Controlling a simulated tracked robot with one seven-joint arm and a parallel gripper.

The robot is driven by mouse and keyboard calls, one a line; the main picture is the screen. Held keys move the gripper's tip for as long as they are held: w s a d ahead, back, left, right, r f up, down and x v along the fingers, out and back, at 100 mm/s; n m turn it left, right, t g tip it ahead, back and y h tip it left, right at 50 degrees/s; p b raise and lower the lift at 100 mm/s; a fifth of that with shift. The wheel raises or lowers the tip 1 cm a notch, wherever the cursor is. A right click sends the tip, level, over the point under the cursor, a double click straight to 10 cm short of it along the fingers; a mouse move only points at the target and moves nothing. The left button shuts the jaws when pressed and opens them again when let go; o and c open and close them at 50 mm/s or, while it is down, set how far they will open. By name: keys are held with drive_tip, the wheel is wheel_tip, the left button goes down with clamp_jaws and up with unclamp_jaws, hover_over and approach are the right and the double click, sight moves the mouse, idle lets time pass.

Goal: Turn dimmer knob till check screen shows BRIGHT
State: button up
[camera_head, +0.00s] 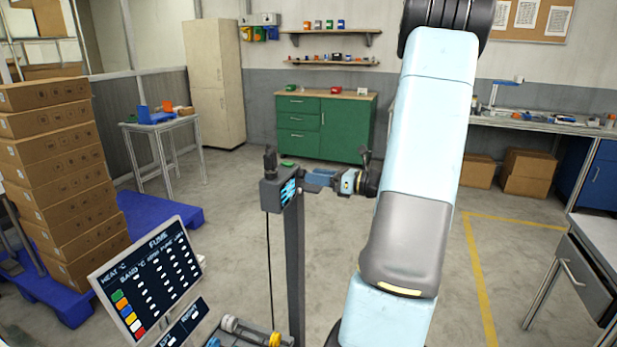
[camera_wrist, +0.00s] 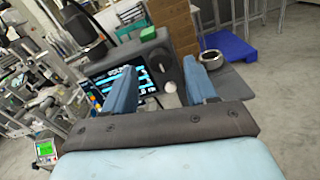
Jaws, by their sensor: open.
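A dark box (camera_head: 272,192) with a lit cyan screen (camera_head: 288,191) stands on a post left of my arm. In the wrist view the screen (camera_wrist: 125,82) shows cyan lettering too small and partly covered to read. Right of it on the box face are a dark round part (camera_wrist: 162,66) and a small pale round part (camera_wrist: 170,88); I cannot tell for certain which is the dimmer knob. My gripper (camera_head: 310,181) is open close to the screen side of the box. In the wrist view its blue fingers (camera_wrist: 160,80) stand apart, either side of the round parts; contact is unclear.
A tilted FUME display (camera_head: 150,275) stands front left, beside rollers (camera_head: 250,332). Stacked cartons (camera_head: 60,180) on a blue pallet (camera_head: 165,215) are at left. A green cabinet (camera_head: 325,128) is at the back. Floor right of my arm is open.

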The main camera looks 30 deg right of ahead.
drive_tip(key=shift+x, duration=1.15)
drive_tip(key=shift+c, duration=0.2)
drive_tip(key=c, duration=1)
drive_tip(key=shift+n, duration=0.8)
drive_tip(key=o, duration=1)
drive_tip(key=shift+o, duration=0.2)
drive_tip(key=v, duration=1.3)
drive_tip(key=shift+s+d, duration=0.2)
drive_tip(key=shift+s, duration=0.1)
